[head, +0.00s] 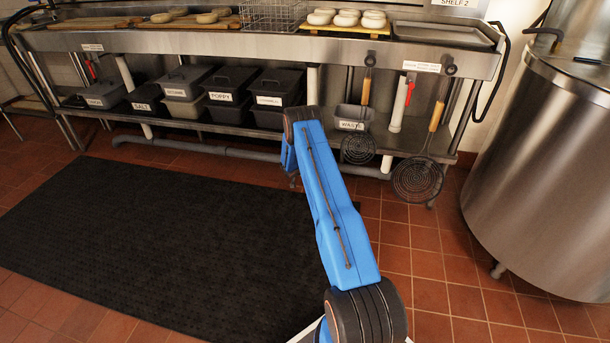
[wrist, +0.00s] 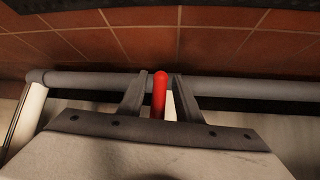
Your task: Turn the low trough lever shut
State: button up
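A red lever (wrist: 159,94) stands upright in the middle of the wrist view, between the two fingers of my gripper (wrist: 159,98). The fingers are apart, with a narrow gap showing on each side of the lever, so my gripper looks open around it. Whether a finger touches it is hard to tell. A small white part (wrist: 170,106) shows behind the lever. In the head view my blue arm hides my gripper and this lever. Another red lever (head: 410,92) shows at a white pipe (head: 400,105) right of my arm, and one more (head: 91,68) at the far left.
A grey horizontal pipe (wrist: 240,87) runs behind the fingers, with a white pipe (wrist: 24,115) at left. The steel trough (head: 200,42) is above a lower shelf with labelled bins (head: 227,97). Skimmers (head: 418,178) hang at right. A steel kettle (head: 545,170) stands far right. A black mat (head: 150,240) covers the floor.

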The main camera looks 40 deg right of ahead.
jog(key=v, duration=1.7)
jog(key=shift+r, duration=0.2)
jog(key=s+a+r+n, duration=0.1)
jog(key=s+a+r, duration=0.1)
jog(key=r, duration=0.9)
jog(key=s+a+r, duration=0.2)
jog(key=s+r, duration=0.1)
jog(key=r, duration=0.8)
jog(key=s+a+r+n+g, duration=0.1)
jog(key=s+a+r, duration=0.3)
jog(key=s+r, duration=0.4)
jog(key=s+a+r+n, duration=0.1)
jog(key=s+a+r, duration=0.4)
jog(key=r, duration=0.5)
jog(key=s+a+r+n+y, duration=0.2)
jog(key=s+a, duration=0.6)
jog(key=s, duration=0.5)
jog(key=s+a+r+n+y, duration=0.3)
jog(key=s+a, duration=0.5)
jog(key=s, duration=0.6)
jog(key=s+a+r+n+t+y, duration=0.1)
jog(key=s+a+r+n+y, duration=0.2)
jog(key=s+a, duration=0.5)
jog(key=s+n, duration=0.1)
jog(key=s, duration=0.4)
jog(key=shift+s+a+r, duration=0.15)
jog(key=shift+s+a, duration=0.05)
jog(key=shift+a, duration=0.2)
